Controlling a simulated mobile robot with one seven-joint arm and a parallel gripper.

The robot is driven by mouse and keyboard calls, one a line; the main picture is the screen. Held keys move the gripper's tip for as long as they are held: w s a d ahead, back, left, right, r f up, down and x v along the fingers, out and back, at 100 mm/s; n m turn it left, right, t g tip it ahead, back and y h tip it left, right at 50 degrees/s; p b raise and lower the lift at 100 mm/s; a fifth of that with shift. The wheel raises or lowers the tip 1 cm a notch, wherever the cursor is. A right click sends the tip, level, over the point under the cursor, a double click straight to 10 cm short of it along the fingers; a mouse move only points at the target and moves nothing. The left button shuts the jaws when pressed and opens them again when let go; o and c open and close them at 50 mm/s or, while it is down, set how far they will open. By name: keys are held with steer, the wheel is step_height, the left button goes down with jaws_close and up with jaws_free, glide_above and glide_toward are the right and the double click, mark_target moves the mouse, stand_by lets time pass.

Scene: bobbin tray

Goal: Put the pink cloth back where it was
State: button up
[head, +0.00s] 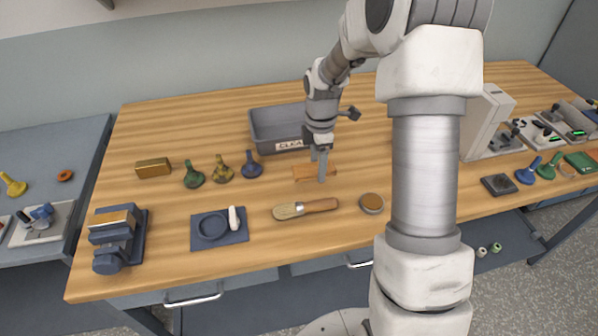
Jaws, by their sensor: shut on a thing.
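I see no clearly pink cloth in the head view. My gripper (319,168) points down over the middle of the table. It is shut on a flat orange-brown piece (304,173), which lies at or just above the tabletop. One finger covers part of this piece, and I cannot tell whether it is cloth or a block. A grey bin (262,128) with a partly hidden label starting "CLEA" stands just behind my gripper. The inside of the bin is only partly visible.
A brush (305,208) and a round tin (371,203) lie in front of my gripper. Green, olive and blue bobbin-like pieces (222,170) stand to the left, near a brass block (153,168). A dark tray (240,238) holds a white piece.

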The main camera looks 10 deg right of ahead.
steer(key=w+a+f, duration=0.1)
steer(key=w, duration=0.1)
steer(key=w+a+f, duration=0.1)
steer(key=w+f, duration=0.1)
steer(key=w+a+f, duration=0.1)
steer(key=w, duration=0.1)
steer(key=shift+w+a+f+p, duration=0.2)
steer(key=shift+w+f+p, duration=0.1)
steer(key=shift+w, duration=0.1)
steer(key=shift+f, duration=2)
steer(key=shift+f, duration=0.25)
steer(key=o, duration=1.2)
steer(key=shift+r, duration=0.1)
steer(key=shift+r, duration=0.1)
